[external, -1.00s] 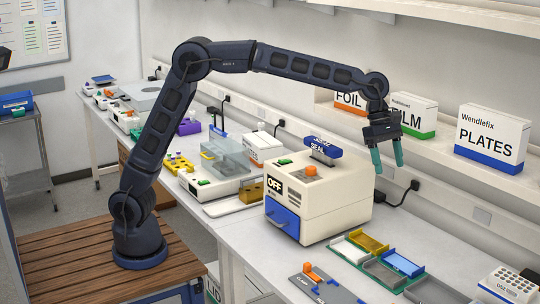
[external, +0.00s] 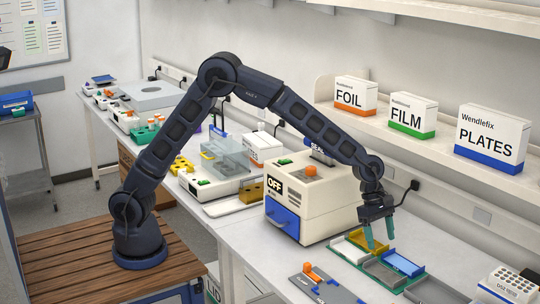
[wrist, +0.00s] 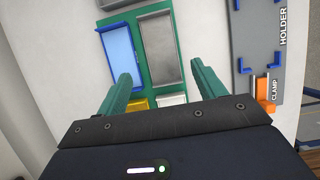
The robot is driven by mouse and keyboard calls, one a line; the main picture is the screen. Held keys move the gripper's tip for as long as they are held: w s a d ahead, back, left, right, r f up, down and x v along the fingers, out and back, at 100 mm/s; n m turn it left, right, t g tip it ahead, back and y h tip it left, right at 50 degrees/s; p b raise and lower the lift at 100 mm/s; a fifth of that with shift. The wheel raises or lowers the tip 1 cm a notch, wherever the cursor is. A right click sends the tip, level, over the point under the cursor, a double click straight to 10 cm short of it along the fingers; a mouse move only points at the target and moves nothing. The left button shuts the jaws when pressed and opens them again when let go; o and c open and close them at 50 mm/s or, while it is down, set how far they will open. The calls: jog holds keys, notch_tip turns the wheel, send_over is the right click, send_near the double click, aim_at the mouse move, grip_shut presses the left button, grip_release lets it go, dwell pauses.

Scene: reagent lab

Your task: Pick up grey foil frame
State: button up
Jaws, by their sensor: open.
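The grey foil frame (external: 385,275) lies in the front right part of a green tray on the bench. In the wrist view the grey foil frame (wrist: 159,50) is a long grey rectangle beyond and between my fingertips. My gripper (external: 380,243) is open and empty, pointing down above the back part of the tray, over the yellow and white frames. In the wrist view my gripper's two green fingers (wrist: 160,71) are spread wide, with nothing between them.
The tray also holds a blue frame (external: 403,263), a yellow frame (external: 376,246) and a white frame (external: 349,251). A grey holder (external: 328,290) with an orange clamp (external: 308,268) lies in front. The cream sealer (external: 308,222) stands left of the tray.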

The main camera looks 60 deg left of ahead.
send_near(386, 275)
jog(key=shift+x, duration=3.6)
jog(key=shift+c, duration=0.2)
jog(key=shift+a, duration=0.1)
jog(key=c, duration=0.7)
